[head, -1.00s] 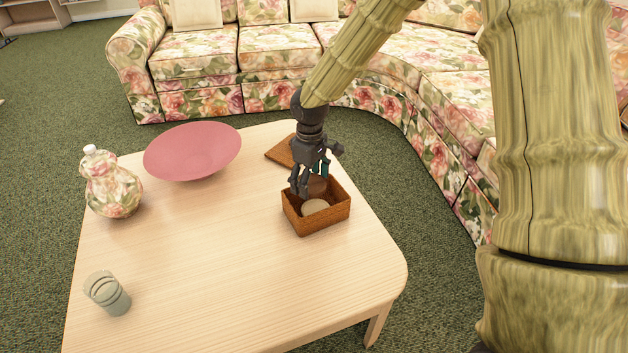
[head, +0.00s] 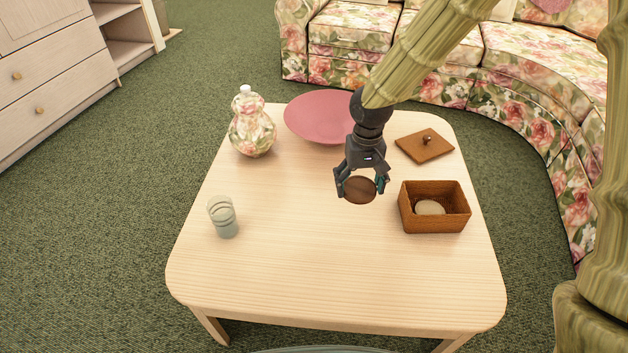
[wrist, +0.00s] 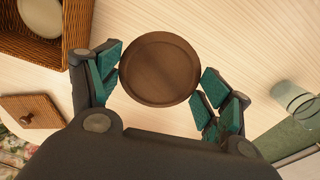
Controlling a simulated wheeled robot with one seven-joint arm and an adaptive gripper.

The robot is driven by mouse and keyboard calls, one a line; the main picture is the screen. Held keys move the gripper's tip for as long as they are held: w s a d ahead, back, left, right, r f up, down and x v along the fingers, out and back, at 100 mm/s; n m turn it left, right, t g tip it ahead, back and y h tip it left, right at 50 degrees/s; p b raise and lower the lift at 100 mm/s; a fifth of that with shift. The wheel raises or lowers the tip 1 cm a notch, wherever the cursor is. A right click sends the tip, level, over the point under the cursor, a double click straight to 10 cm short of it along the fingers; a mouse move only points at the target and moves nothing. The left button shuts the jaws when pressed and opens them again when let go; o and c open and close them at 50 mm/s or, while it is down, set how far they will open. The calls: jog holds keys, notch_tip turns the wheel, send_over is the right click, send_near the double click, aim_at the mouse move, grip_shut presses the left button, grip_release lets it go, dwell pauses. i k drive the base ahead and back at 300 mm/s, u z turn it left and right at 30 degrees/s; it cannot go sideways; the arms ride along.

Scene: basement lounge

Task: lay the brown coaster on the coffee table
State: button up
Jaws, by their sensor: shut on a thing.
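My gripper (head: 361,184) is shut on the round brown coaster (head: 359,190), which hangs between its fingers left of the wicker box. In the wrist view the coaster (wrist: 159,69) is gripped at its edges by the teal finger pads. The coaster appears held above the light wood coffee table (head: 300,240); the exact gap is hard to tell. The table's bare top (wrist: 180,16) also shows behind it in the wrist view.
The open wicker box (head: 434,221) holds a pale round piece (head: 429,207). Its knobbed lid (head: 424,147) lies behind it. A pink bowl (head: 318,118), a floral jar (head: 252,130) and a glass (head: 223,217) stand on the table. The table's front middle is clear.

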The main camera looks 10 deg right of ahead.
aim_at(357, 269)
jog(key=u, duration=2.6)
jog(key=k, duration=1.75)
jog(key=z, duration=1.05)
